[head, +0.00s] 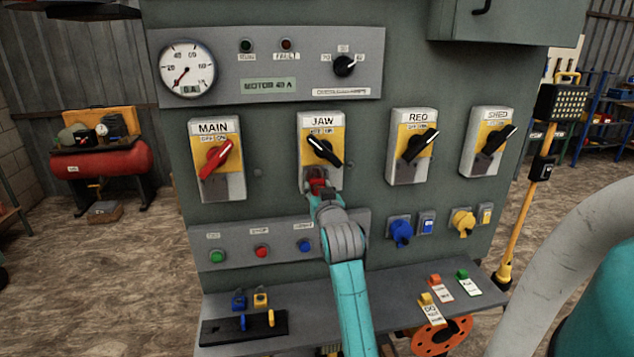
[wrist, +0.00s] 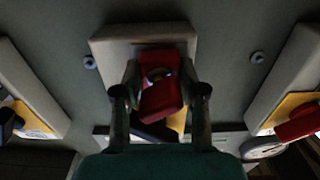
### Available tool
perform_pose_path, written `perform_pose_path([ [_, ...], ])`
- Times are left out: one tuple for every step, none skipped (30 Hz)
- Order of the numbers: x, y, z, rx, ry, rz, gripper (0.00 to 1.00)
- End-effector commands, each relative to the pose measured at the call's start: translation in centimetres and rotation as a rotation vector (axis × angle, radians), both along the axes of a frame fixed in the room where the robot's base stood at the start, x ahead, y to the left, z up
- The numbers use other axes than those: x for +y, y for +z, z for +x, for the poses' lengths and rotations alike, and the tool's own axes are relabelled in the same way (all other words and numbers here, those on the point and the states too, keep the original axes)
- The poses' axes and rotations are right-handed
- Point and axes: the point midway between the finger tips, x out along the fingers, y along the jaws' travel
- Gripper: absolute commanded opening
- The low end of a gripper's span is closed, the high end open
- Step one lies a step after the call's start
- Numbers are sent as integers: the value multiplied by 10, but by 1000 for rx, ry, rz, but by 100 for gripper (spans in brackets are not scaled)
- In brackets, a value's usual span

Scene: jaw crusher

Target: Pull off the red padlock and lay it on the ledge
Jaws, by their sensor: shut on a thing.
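The red padlock (head: 318,186) is at the lower part of the JAW switch box (head: 322,128), just below its black handle. In the wrist view the red padlock (wrist: 160,100) sits between the two fingers of my gripper (wrist: 160,92), which are shut on its sides. In the head view my gripper (head: 320,190) is at the foot of the JAW box. Whether the shackle still passes through the box is hidden. The grey ledge (head: 388,312) is lower down, under the button row.
Blue and yellow sockets (head: 402,231) stick out above the ledge. MAIN (head: 216,158) and REQ (head: 412,146) boxes flank JAW. Bare ledge shows beside my arm.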

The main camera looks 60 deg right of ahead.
Motion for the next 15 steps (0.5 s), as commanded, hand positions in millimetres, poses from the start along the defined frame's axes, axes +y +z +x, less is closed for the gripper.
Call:
perform_pose_path([
  [0, 0, 0, 0, 0, 0, 18],
  [0, 0, 0, 0, 0, 0, 18],
  [0, 0, 0, 0, 0, 0, 18],
  [0, 0, 0, -1, 0, -1, 18],
  [0, 0, 0, -1, 0, -1, 18],
  [0, 0, 0, -1, 0, -1, 18],
  [0, 0, 0, -1, 0, -1, 18],
  [0, 0, 0, -1, 0, -1, 18],
  [1, 0, -1, -1, 0, -1, 18],
  [1, 0, 0, -1, 0, -1, 18],
  [1, 0, -1, 0, 0, 0, 18],
  [1, 0, -1, 0, 0, 0, 18],
  [2, 0, -1, -1, 0, -1, 18],
  [2, 0, -2, -1, 0, -1, 18],
  [3, 0, -3, -1, 0, -1, 18],
])
